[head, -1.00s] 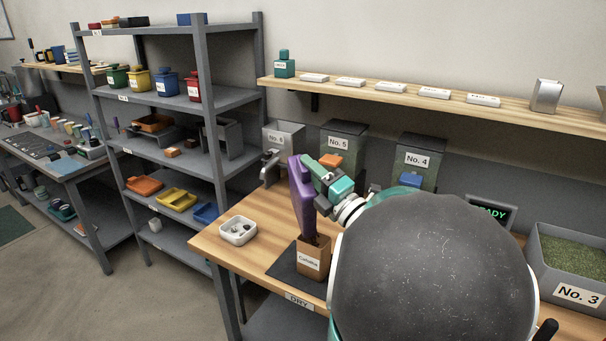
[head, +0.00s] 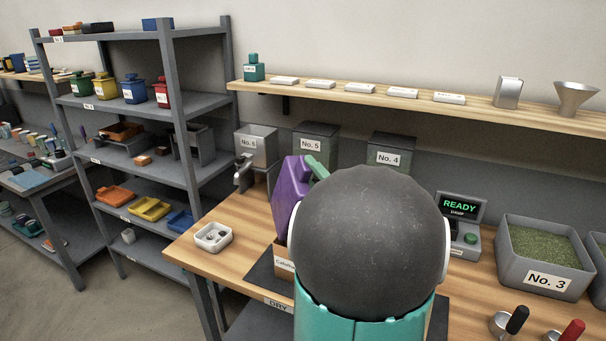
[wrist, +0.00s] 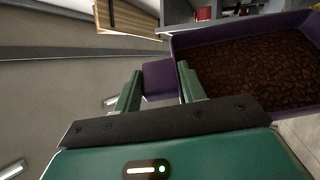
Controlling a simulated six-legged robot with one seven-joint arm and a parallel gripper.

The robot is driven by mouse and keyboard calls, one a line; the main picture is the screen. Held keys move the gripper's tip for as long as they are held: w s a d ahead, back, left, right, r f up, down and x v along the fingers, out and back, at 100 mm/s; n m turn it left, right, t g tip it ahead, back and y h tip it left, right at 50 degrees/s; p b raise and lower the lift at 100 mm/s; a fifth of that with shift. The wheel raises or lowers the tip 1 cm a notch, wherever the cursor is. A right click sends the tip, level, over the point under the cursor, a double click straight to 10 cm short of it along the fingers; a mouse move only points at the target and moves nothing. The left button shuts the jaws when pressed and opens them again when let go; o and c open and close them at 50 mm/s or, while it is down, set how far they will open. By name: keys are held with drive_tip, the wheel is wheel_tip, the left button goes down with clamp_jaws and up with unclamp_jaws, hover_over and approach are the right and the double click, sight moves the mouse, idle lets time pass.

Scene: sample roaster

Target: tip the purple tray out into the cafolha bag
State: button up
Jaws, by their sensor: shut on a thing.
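The purple tray (head: 287,197) is tilted steeply in the head view, above and partly in front of the cafolha bag. In the wrist view the tray (wrist: 176,41) shows brown beans (wrist: 245,75) spread over its floor. My gripper (wrist: 160,75) is shut on the tray's purple handle tab. In the head view only a green bit of my gripper (head: 318,167) shows beside the tray; my own arm hides the rest. The brown cafolha bag (head: 283,264) stands on a dark mat, its right side hidden by my arm. I cannot see into its mouth.
A small white dish (head: 213,237) stands left of the dark mat (head: 262,277) on the wooden bench (head: 205,259). Bins No. 5 (head: 312,144) and No. 4 (head: 389,157) stand behind. A READY display (head: 461,207) and bin No. 3 (head: 545,262) are to the right. Grey shelving stands left.

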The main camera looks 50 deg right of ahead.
drive_tip(key=s+d+f+m+h, duration=0.2)
drive_tip(key=s+d+m+h, duration=0.1)
drive_tip(key=d+m+h, duration=0.1)
drive_tip(key=shift+s+d+m, duration=0.15)
drive_tip(key=shift+d+m, duration=0.65)
drive_tip(key=shift+m, duration=0.2)
drive_tip(key=shift+r, duration=0.1)
idle(1.0)
